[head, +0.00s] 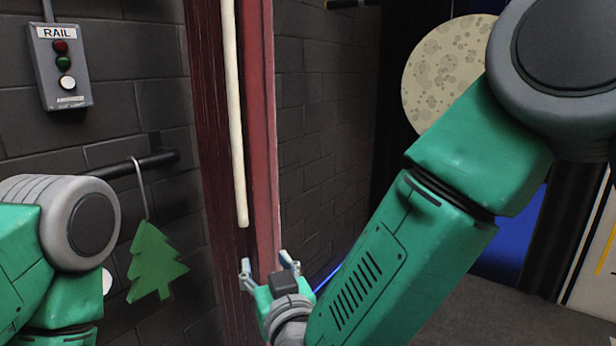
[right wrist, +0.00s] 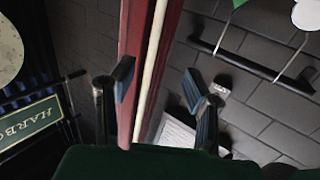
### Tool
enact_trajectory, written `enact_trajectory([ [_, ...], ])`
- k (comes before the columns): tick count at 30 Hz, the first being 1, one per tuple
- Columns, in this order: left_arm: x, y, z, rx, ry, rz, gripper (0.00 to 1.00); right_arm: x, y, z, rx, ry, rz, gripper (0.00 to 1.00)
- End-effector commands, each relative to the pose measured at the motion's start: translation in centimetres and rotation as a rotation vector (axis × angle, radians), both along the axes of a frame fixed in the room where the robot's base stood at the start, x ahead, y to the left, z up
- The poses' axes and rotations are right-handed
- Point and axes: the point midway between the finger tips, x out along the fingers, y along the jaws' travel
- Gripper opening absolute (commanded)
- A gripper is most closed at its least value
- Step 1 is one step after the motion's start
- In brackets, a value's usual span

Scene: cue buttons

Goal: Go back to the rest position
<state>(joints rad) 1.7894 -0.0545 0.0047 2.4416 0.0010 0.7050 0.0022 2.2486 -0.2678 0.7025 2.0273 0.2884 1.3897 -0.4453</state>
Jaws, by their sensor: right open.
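My right gripper (head: 270,268) is in the lower middle of the head view, in front of the dark red post (head: 262,150). It is open and empty. In the right wrist view its two fingers (right wrist: 160,95) stand apart, with the red post and a pale rod (right wrist: 152,70) showing between and behind them. In the head view the pale rod (head: 236,120) hangs down along the post and ends above the gripper. My left arm shows at the lower left of the head view, but its gripper is out of the picture.
A grey RAIL button box (head: 62,68) with red, green and white buttons is on the dark block wall. A green tree cutout (head: 155,262) hangs from a black bar (head: 135,165). A pale speckled disc (head: 440,75) is at upper right. Dark floor (head: 450,300) shows lower right.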

Motion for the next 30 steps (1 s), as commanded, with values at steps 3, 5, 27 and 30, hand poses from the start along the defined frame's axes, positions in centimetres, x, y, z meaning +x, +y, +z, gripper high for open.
enact_trajectory([
  [3,0.1,0.0,-0.5,0.0,-0.001,0.0,0.0,0.2,-1.4,-2.6,-0.014,0.051,0.0,0.43],
  [5,0.1,0.0,-0.6,0.0,-0.002,0.0,0.0,0.1,-2.0,-3.8,-0.023,0.078,0.001,0.43],
  [27,0.1,0.0,-5.5,0.0,-0.001,0.0,0.0,-15.2,-23.6,-34.9,-0.23,0.959,-0.102,0.43],
  [30,0.1,0.0,-6.3,0.0,-0.001,0.0,0.0,-20.1,-27.6,-38.2,-0.258,1.127,-0.148,0.43],
])
